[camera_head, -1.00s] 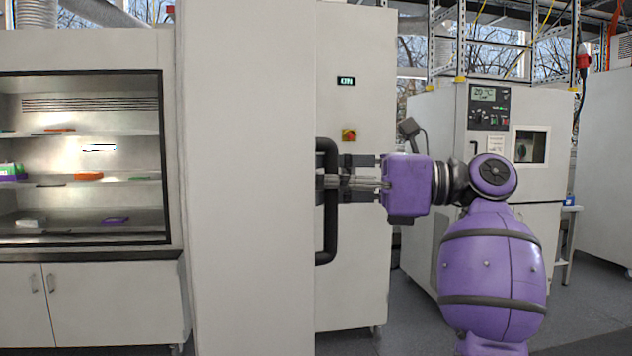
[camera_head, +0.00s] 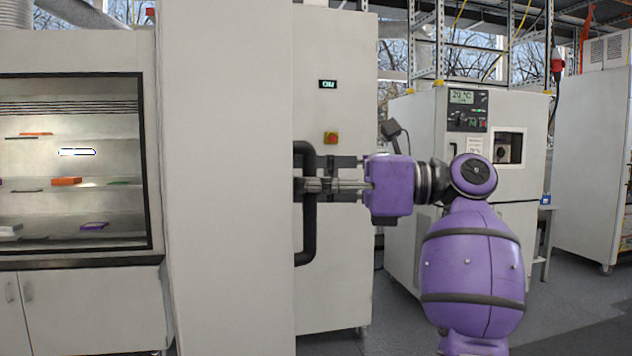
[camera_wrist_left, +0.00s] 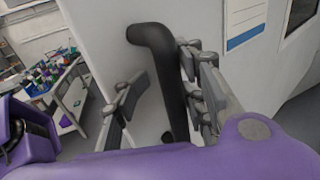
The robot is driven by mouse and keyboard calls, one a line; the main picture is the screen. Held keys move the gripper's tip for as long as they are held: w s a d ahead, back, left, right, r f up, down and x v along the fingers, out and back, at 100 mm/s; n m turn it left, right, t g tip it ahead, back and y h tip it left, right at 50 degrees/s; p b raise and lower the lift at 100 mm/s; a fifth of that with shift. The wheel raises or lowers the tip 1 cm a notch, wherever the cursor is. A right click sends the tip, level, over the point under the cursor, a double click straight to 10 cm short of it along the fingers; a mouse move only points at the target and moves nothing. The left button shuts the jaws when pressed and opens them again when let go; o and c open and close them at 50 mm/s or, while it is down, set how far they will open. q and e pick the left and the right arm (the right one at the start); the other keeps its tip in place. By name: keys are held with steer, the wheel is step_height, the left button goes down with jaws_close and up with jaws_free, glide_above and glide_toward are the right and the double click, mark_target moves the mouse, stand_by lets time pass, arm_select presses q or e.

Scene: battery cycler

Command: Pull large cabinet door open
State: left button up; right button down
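The large cabinet door (camera_head: 225,190) is a tall pale panel left of centre in the head view. A black C-shaped handle (camera_head: 307,225) projects from its right edge. My left gripper (camera_head: 318,186) reaches the handle from the right at about mid-height. In the left wrist view the handle (camera_wrist_left: 164,65) stands upright between the fingers of my left gripper (camera_wrist_left: 163,90). Part of the contact is hidden. My right gripper is out of view.
A pale cabinet face with a display (camera_head: 327,84) and a red-yellow switch (camera_head: 330,137) is behind the handle. A test chamber (camera_head: 480,130) stands to the right. A lit fume hood (camera_head: 75,160) is at the left. Grey floor (camera_head: 390,325) shows between the cabinets.

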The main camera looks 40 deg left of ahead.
arm_select(q)
steer(key=v, duration=1.2)
